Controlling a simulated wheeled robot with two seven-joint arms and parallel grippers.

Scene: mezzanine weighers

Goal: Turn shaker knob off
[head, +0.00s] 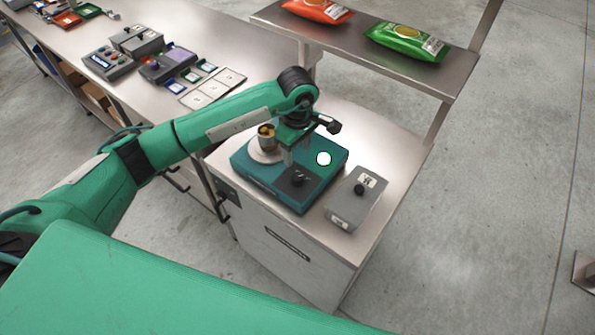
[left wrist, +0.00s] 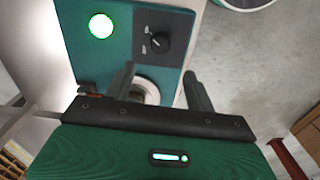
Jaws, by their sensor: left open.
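A round green lamp (head: 324,159) on the box is lit. A brown cup (head: 266,134) stands on a pale round plate at its back left. My left gripper (head: 293,153) is open and empty above the box, its fingers apart from the knob. My right gripper is out of view.
A grey box (head: 345,205) with its own black knob stands right of the shaker. A shelf (head: 350,35) with red and green packets overhangs behind. The long bench (head: 160,25) at left holds control boxes and cards.

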